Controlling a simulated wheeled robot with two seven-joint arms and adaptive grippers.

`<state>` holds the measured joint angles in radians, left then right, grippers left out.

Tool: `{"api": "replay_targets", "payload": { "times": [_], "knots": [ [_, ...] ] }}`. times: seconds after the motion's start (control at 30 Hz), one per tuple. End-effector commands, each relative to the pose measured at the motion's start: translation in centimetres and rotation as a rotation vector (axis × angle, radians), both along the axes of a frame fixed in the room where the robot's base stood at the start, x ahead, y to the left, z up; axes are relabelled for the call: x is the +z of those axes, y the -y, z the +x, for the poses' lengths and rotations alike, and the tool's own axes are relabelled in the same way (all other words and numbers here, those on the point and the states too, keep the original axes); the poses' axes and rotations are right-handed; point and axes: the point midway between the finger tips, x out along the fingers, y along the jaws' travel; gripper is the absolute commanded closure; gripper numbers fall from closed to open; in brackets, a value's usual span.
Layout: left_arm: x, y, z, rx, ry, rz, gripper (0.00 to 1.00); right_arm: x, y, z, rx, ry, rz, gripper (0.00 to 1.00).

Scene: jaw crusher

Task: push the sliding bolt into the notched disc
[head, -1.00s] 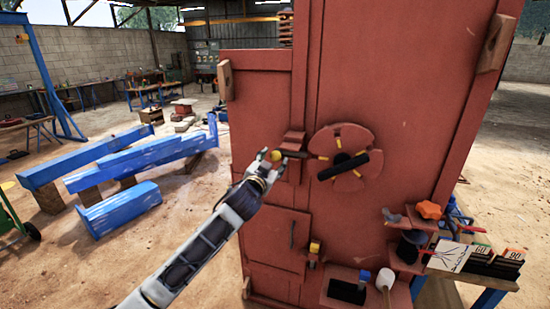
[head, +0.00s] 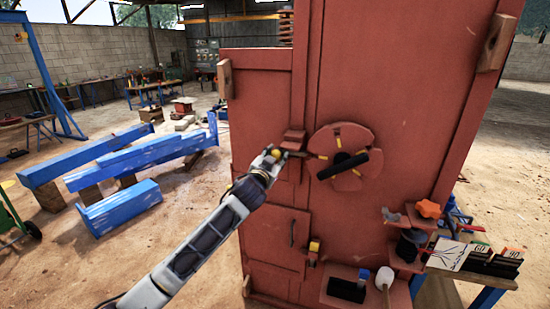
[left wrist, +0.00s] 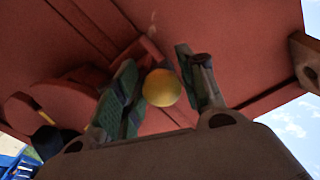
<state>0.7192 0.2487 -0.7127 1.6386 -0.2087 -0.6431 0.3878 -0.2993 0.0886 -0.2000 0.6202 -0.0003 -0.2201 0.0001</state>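The notched disc (head: 352,181), red with yellow marks and a black bar across it, is on the front of the tall red crusher (head: 390,90). The dark sliding bolt (head: 298,154) lies roughly level at its left, pointing toward the disc's left edge; whether its tip is in a notch is too small to tell. My left gripper (head: 275,155) is at the bolt's left end. In the left wrist view its green-padded fingers (left wrist: 158,85) stand apart, with the bolt's yellow ball knob (left wrist: 162,88) between them; firm contact is unclear. My right gripper is out of view.
Below the disc, small shelves hold an orange knob (head: 428,209) and a black cup-like part. A workbench with numbered cards (head: 479,248) stands at the right. Blue beams (head: 120,208) lie on the floor at the left.

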Motion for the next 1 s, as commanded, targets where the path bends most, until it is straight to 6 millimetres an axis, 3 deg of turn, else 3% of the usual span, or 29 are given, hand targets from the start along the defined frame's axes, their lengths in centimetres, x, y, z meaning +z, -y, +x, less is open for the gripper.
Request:
{"api": "replay_targets", "payload": {
  "times": [0.03, 0.27, 0.47, 0.73, 1.0],
  "knots": [
    [0.0, 0.0, 0.0, 0.0, 0.0, 0.0, 0.71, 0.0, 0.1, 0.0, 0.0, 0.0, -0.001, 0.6],
    [0.0, 0.0, 0.0, 0.0, 0.0, 0.0, 1.0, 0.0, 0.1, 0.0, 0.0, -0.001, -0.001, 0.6],
    [0.0, 0.1, 0.0, 0.0, 0.0, 0.0, 1.0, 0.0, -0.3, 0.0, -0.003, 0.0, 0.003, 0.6],
    [-0.1, 1.8, -0.6, -0.002, -0.002, -0.003, 1.0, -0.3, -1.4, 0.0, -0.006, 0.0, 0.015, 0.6],
    [0.0, 3.2, -1.1, -0.001, 0.0, -0.002, 1.0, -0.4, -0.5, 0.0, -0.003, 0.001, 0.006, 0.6]
  ]
}}
